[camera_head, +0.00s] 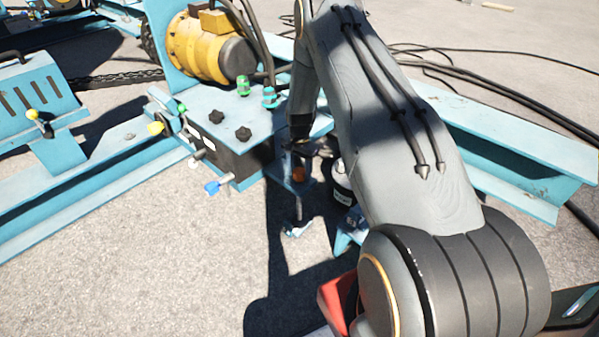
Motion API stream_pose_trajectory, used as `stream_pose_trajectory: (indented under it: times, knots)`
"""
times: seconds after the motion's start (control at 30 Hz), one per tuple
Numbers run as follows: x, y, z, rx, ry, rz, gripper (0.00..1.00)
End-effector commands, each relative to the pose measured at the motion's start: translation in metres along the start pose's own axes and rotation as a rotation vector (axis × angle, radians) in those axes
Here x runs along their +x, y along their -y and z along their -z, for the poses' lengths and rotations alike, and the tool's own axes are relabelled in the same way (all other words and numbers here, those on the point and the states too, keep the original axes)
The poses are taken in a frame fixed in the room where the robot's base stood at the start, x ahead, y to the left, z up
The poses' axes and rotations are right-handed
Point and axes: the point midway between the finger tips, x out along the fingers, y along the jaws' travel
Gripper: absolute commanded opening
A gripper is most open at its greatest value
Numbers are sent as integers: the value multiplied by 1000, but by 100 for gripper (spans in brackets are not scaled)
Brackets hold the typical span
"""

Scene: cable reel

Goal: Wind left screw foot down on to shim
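A screw foot hangs at the front of the blue frame, just below the end of my arm. Its thin dark threaded rod (299,208) runs down from a small blue bracket, with an orange part (298,174) near the top. A small pale blue foot piece (298,231) is at the rod's lower end, close to the ground. I cannot make out a separate shim or any gap there. My gripper (303,150) points down just above the orange part, in shadow and partly hidden by my arm. I cannot tell whether its fingers touch anything.
A dark block with black knobs (243,133) and a blue-handled lever (212,187) stands left of the gripper. A yellow motor (205,48) is behind. A black cylinder (342,184) is close to the right. Blue rails flank both sides; the front-left ground is clear.

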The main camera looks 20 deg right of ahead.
Motion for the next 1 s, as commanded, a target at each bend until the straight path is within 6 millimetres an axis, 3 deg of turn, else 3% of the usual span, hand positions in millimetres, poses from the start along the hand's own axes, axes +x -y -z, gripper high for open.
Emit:
stream_pose_trajectory:
  times: [0.37, 0.8, 1.0]
  knots:
    - [-3, 0, 0, -1, -1, 1, 58]
    - [-66, 0, 0, -1, -1, 0, 58]
    - [-78, 0, 0, -1, -1, 1, 58]
